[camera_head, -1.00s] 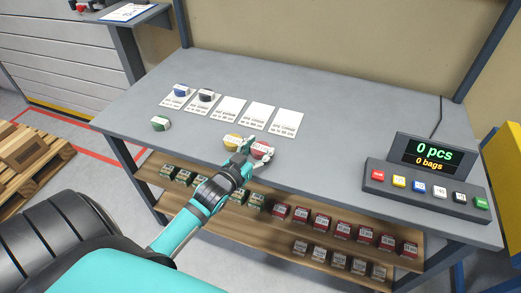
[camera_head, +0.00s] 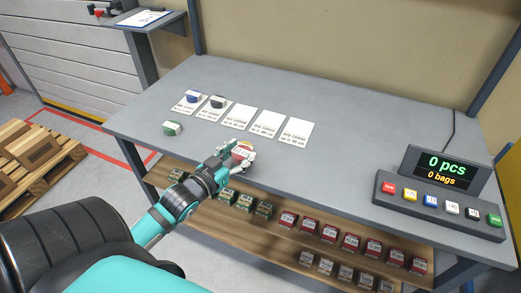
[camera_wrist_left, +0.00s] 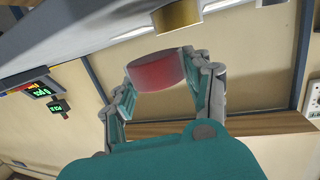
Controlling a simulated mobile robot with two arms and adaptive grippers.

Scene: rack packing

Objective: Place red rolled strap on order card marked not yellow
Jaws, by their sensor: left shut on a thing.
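My left gripper (camera_head: 234,154) is shut on the red rolled strap (camera_head: 244,151) above the front part of the table. In the left wrist view, the red strap (camera_wrist_left: 156,71) sits between the two fingers (camera_wrist_left: 160,85). The yellow rolled strap (camera_wrist_left: 177,14) shows near the top of that view and is mostly hidden in the head view. Five order cards lie in a row: one bears a blue strap (camera_head: 193,97), one a black strap (camera_head: 217,101). Three are bare: the left (camera_head: 238,117), middle (camera_head: 267,123) and right (camera_head: 296,132). Their print is too small to read.
A green rolled strap (camera_head: 172,128) lies on the grey table (camera_head: 340,120) left of my gripper. A counter box with buttons (camera_head: 438,205) stands at the right. A shelf (camera_head: 265,232) below the front edge holds several green and red boxes. The table right of the cards is clear.

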